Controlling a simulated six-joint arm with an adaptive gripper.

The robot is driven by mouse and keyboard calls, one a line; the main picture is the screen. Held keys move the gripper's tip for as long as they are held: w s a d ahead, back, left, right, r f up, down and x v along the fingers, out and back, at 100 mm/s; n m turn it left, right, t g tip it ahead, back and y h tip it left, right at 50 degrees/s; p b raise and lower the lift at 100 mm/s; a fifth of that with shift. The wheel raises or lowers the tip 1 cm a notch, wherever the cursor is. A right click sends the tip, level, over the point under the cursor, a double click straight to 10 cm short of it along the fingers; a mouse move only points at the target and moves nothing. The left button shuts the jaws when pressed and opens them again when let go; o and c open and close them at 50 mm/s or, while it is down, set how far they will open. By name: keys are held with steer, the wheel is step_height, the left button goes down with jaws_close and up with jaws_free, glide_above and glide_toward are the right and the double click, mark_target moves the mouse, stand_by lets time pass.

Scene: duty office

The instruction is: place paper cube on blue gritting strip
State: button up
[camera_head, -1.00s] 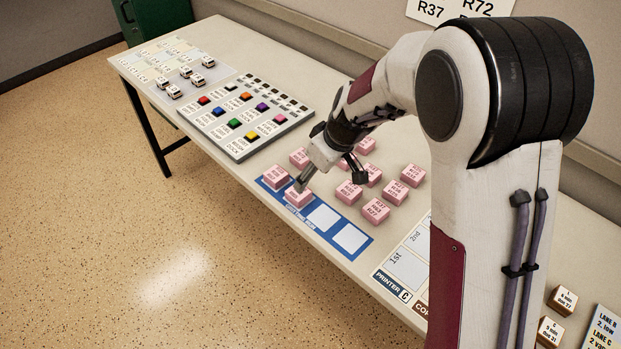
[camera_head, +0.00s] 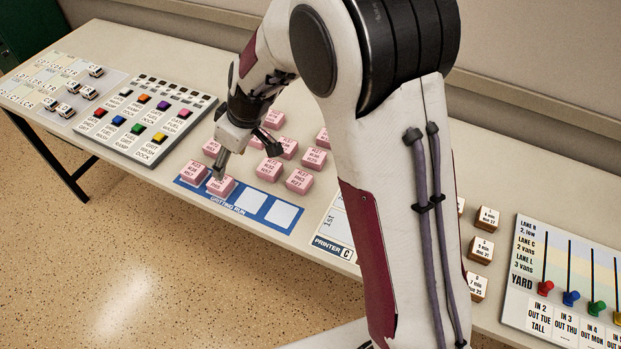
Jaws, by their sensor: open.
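The blue gritting strip (camera_head: 236,207) lies along the table's front edge, with white squares on it. One pink paper cube (camera_head: 190,172) sits on its left end. A second pink cube (camera_head: 220,187) sits beside it on the strip. The two squares to the right are bare. My gripper (camera_head: 245,158) is open, pointing down, with one finger just above or behind the second cube; whether it touches cannot be told. Several more pink cubes (camera_head: 299,181) stand on the table behind the strip, some close to the other finger.
A board of coloured buttons (camera_head: 152,122) lies left of the strip, with small white vehicles (camera_head: 67,110) beyond. A printer sheet (camera_head: 334,236) lies to the right, partly behind my arm. Tan cubes (camera_head: 480,249) and a yard board (camera_head: 525,260) with coloured pegs are at far right.

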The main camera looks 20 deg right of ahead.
steer(key=s+d+r+m+t+h, duration=0.1)
steer(key=s+d+r+m, duration=0.1)
steer(key=s+d+r, duration=0.35)
steer(key=s+d+r+m, duration=0.2)
steer(key=s+r, duration=0.5)
steer(key=r, duration=0.1)
steer(key=s+d+r+m+h, duration=0.1)
steer(key=s+d, duration=0.3)
steer(key=s, duration=0.5)
steer(key=s+d+r+m+t+h, duration=0.1)
steer(key=s+d+m, duration=0.3)
steer(key=s, duration=0.4)
steer(key=shift+s+r, duration=0.35)
steer(key=shift+r, duration=0.1)
